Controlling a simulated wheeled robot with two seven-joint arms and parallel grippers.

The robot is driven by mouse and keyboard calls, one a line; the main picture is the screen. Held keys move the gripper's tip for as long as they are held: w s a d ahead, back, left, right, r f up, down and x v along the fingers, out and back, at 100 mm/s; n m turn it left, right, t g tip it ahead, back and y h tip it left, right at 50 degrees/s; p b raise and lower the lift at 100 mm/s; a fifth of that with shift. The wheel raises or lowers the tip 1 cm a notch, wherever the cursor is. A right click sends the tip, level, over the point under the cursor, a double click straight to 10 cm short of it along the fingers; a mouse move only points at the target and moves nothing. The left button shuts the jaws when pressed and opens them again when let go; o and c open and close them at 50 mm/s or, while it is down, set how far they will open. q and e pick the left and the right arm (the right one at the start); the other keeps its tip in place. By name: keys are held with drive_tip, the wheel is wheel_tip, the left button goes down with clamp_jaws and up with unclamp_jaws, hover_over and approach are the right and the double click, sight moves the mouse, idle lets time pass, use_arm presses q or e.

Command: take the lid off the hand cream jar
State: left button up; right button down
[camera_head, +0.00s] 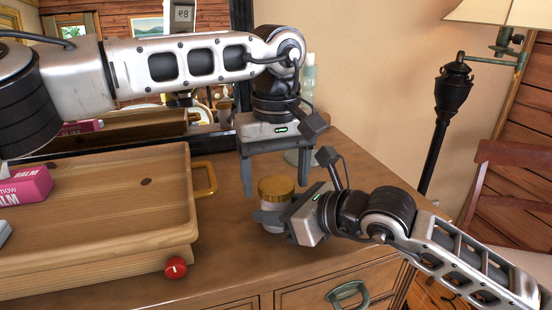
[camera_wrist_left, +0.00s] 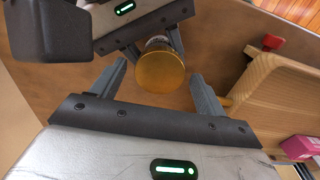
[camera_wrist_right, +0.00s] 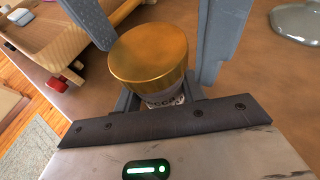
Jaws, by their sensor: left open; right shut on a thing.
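The hand cream jar (camera_head: 274,218) stands on the wooden dresser top, with a pale body and a wide gold lid (camera_head: 276,187) on it. My right gripper (camera_head: 271,217) is shut around the jar's body from the right side, below the lid. My left gripper (camera_head: 275,179) points down over the jar, open, with one finger on each side of the lid. In the left wrist view the lid (camera_wrist_left: 160,72) sits between the open fingertips, with gaps visible. In the right wrist view the lid (camera_wrist_right: 150,52) hides much of the jar body (camera_wrist_right: 163,103).
A wooden tray (camera_head: 100,230) with a brass handle (camera_head: 205,179) stands left of the jar. A pink balm box (camera_head: 25,185) lies in it, and a red round object (camera_head: 176,267) is at its front corner. A bottle (camera_head: 308,78) is behind my left gripper. The dresser edge is close in front.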

use_arm(q)
drive_tip(key=shift+f, duration=0.1)
drive_tip(key=c, duration=1)
